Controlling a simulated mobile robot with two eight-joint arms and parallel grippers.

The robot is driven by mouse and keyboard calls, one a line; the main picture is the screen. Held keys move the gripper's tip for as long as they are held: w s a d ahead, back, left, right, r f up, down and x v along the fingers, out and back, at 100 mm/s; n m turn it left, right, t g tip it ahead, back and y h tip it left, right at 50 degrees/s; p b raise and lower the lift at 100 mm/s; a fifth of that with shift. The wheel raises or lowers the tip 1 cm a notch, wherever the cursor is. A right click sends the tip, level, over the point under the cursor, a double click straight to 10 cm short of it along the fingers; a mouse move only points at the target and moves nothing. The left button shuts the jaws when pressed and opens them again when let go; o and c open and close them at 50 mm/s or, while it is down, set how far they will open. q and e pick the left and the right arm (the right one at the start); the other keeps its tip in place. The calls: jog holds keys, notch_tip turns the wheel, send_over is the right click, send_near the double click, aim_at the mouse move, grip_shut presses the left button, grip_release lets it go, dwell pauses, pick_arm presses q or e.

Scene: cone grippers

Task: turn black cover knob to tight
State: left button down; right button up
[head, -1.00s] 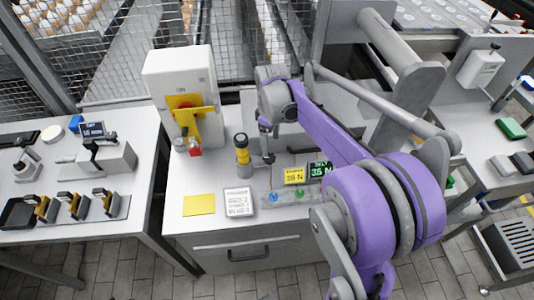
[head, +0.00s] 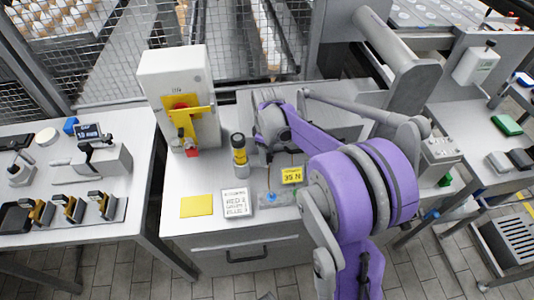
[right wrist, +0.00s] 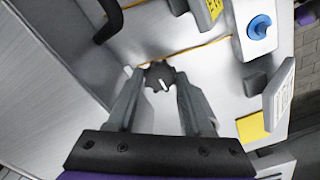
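The black cover knob (right wrist: 158,76) shows in the right wrist view, dark and lobed with a pale mark on top, on a light metal surface. My right gripper (right wrist: 160,82) has its two grey fingers spread, one on each side of the knob. The knob lies between the fingertips; whether they touch it I cannot tell. In the head view my right gripper (head: 268,155) is low over the bench, right of a black-and-yellow cylinder (head: 240,150), and mostly hides the knob. My left gripper is not in view.
A yellow 35 N sign (head: 292,175), a white text card (head: 237,203) and a yellow sheet (head: 197,206) are near the gripper on the bench. A grey box with a yellow-red switch (head: 185,115) stands at left. A blue button (right wrist: 260,26) is close by in the wrist view.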

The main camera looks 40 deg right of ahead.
grip_shut()
jog(key=shift+m, duration=0.3)
jog(key=m, duration=0.3)
jog(key=shift+m+b, duration=0.3)
jog(key=shift+b, duration=0.05)
jog(key=m, duration=0.4)
jog(key=shift+b, duration=0.3)
jog(key=m, duration=0.5)
jog(key=shift+a, duration=0.1)
jog(key=m+b, duration=0.1)
jog(key=m, duration=0.3)
jog(key=shift+m, duration=0.3)
